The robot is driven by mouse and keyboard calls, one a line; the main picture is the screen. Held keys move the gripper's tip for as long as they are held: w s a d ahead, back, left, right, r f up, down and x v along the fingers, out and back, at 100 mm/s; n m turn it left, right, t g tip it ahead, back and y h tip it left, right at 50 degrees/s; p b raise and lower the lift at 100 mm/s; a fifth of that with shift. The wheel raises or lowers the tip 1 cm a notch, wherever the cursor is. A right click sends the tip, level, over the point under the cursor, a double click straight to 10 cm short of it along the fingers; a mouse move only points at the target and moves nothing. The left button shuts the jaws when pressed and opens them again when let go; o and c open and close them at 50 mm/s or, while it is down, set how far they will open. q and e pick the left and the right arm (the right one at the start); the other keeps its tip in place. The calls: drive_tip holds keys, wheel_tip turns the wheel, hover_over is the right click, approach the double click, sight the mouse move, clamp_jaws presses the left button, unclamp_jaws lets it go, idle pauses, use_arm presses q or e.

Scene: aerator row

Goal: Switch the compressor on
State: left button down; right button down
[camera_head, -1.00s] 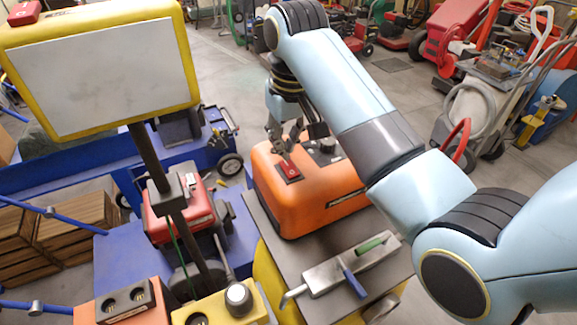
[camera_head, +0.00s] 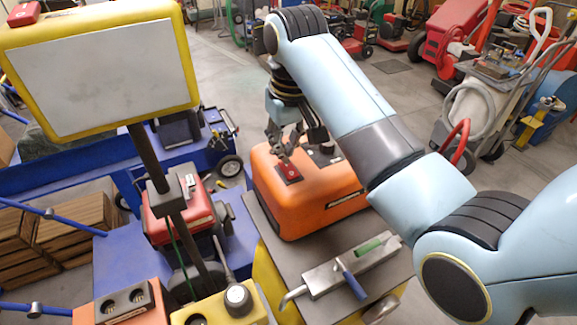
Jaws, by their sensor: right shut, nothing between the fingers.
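The orange compressor (camera_head: 315,200) stands on the dark top of a yellow cart. A red switch (camera_head: 289,172) on a dark plate sits on its upper face, near the left end. My right gripper (camera_head: 284,158) is shut and empty, pointing down just above the switch. Its fingertips are at or very near the switch's far edge; I cannot tell whether they touch. A dark knob (camera_head: 326,148) on the compressor is partly hidden by my right arm. My left gripper is not in view.
A yellow-framed panel (camera_head: 100,70) on a dark post stands at left. A red machine (camera_head: 180,210) is beside the compressor. Open floor lies behind.

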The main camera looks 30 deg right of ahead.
idle(0.4)
drive_tip(key=shift+f, duration=0.25)
drive_tip(key=shift+s+f+b, duration=0.1)
drive_tip(key=shift+f+b, duration=0.2)
drive_tip(key=shift+f, duration=0.6)
idle(0.5)
drive_tip(key=shift+r, duration=0.1)
wheel_tip(320, 180, up, 2)
drive_tip(key=shift+r+p, duration=0.15)
drive_tip(key=shift+p, duration=0.55)
drive_tip(key=shift+r, duration=2.3)
